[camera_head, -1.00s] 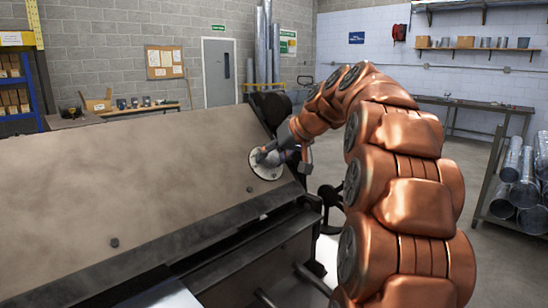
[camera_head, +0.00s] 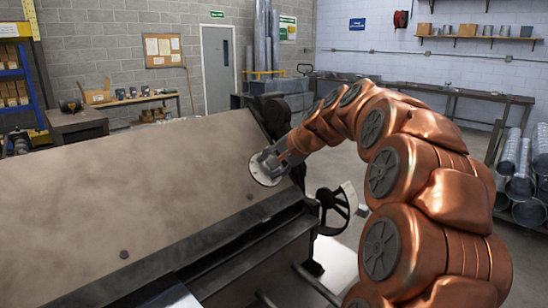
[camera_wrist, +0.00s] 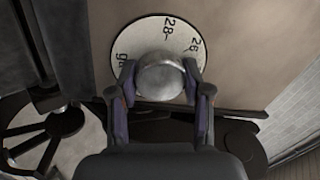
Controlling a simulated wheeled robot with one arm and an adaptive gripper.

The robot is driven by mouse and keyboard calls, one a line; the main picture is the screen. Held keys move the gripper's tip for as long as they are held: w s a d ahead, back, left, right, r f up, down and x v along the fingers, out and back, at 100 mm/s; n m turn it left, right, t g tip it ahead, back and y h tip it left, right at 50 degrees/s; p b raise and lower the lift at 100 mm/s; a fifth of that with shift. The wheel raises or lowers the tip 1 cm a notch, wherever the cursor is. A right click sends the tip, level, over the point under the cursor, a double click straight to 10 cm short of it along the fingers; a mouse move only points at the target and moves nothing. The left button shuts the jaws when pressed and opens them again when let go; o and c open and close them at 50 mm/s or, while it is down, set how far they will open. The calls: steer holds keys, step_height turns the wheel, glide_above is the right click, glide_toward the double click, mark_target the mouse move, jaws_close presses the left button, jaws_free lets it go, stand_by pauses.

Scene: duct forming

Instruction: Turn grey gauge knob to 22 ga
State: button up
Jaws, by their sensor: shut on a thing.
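The grey gauge knob (camera_wrist: 160,76) is a round metal knob on the machine's sloped panel, seen close in the wrist view. My gripper (camera_wrist: 160,90) is shut on it, with one finger on each side. Behind the knob is a white round dial (camera_wrist: 133,38), which also shows at the panel's right end in the head view (camera_head: 264,171). In the wrist view the dial's marks 28, 26 and "ga" can be read. The other marks are hidden by the knob and fingers. I cannot tell which mark the knob points at.
The large brown sloped panel (camera_head: 150,190) belongs to the forming machine. A black handwheel (camera_head: 335,203) stands right of the dial; a dark spoked wheel (camera_wrist: 45,135) shows at lower left in the wrist view. Metal ducts (camera_head: 522,180) lie on a rack at far right.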

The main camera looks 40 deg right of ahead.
steer(key=shift+f+m+p, duration=0.25)
steer(key=shift+m+p, duration=0.5)
steer(key=shift+m, duration=0.55)
steer(key=shift+f, duration=0.1)
steer(key=o, duration=1.2)
steer(key=shift+c, duration=0.2)
steer(key=shift+r, duration=0.2)
steer(key=shift+s+r, duration=0.2)
steer(key=v, duration=1.1)
steer(key=shift+s, duration=0.25)
steer(key=shift+a+r, duration=0.1)
